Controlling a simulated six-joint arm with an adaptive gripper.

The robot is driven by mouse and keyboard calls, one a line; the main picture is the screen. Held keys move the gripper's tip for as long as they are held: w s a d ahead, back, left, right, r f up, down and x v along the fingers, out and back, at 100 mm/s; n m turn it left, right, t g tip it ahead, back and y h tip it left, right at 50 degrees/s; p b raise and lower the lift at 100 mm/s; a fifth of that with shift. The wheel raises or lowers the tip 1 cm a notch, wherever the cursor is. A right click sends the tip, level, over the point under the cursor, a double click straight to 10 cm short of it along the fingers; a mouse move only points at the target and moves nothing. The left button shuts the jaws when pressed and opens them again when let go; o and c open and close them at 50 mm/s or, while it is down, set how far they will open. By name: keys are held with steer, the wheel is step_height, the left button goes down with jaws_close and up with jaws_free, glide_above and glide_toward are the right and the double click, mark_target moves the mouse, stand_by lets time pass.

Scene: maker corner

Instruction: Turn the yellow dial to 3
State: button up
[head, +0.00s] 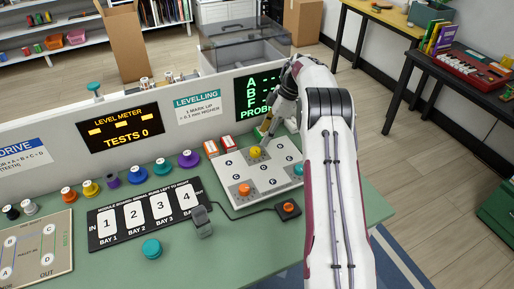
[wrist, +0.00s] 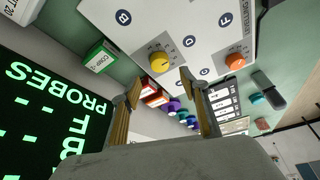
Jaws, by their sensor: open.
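The yellow dial (head: 256,152) sits on a white panel (head: 226,168) with lettered marks, near its back edge. In the wrist view the yellow dial (wrist: 159,62) lies just beyond the fingertips, roughly in line with the gap between them; its pointer setting is too small to read. My gripper (wrist: 160,88) is open and empty, with a finger on each side of the gap. In the head view my gripper (head: 266,130) is behind and slightly above the dial, apart from it, partly hidden by my arm.
An orange dial (head: 244,189) and a teal dial (head: 299,169) share the panel. Red-and-white boxes (head: 211,148) stand at its left back corner. A low wall with a dark green-lettered screen (head: 258,94) rises behind. A small orange-button box (head: 288,209) lies in front.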

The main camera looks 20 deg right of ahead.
mark_target(256, 150)
steer(key=shift+a+f, duration=0.1)
steer(key=shift+f, duration=0.05)
steer(key=shift+x, duration=3.75)
steer(key=c, duration=1.1)
